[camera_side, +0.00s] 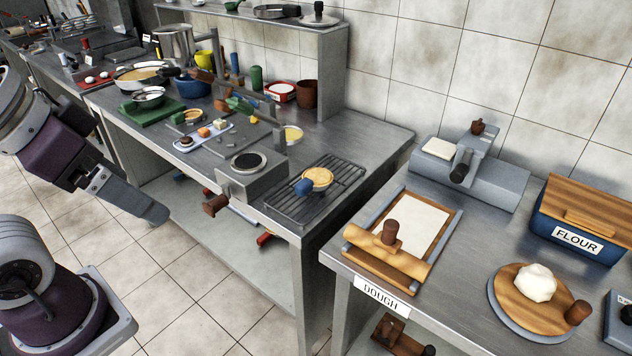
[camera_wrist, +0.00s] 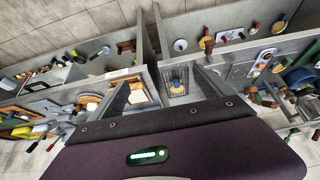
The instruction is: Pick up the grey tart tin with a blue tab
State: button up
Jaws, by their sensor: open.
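A round tart tin with a pale yellow filling (camera_side: 318,177) sits on a dark wire rack at the near right end of the long steel counter. A blue tab (camera_side: 304,187) sticks out from its left side; little of the tin's grey wall shows. In the wrist view the tart and blue tab (camera_wrist: 178,84) appear small, between the fingers. My gripper (camera_side: 150,210) is at the left of the side view, in front of the counter and well apart from the tin. The wrist view shows its two fingers (camera_wrist: 160,80) spread and empty.
The wire rack (camera_side: 338,190) lies beside a grey box-shaped burner (camera_side: 246,180). Another yellow tart (camera_side: 293,133) lies behind it. A white tray of small pastries (camera_side: 203,137) is further left. A separate dough table (camera_side: 340,262) stands at right, across a narrow gap.

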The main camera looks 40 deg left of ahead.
jog(key=t, duration=0.5)
send_over(310, 180)
jog(key=s+a, duration=0.1)
jog(key=s, duration=0.5)
notch_tip(310, 180, down, 15)
jog(key=f+t, duration=0.1)
jog(key=f, duration=0.1)
jog(key=w+f+t, duration=0.1)
jog(key=f, duration=0.5)
jog(key=shift+w+a+f+t, duration=0.15)
jog(key=shift+w+a+t, duration=0.05)
jog(key=shift+t, duration=0.2)
jog(key=x, duration=0.7)
jog(key=shift+d+f, duration=0.1)
jog(key=shift+d, duration=0.25)
jog(key=c, duration=1.8)
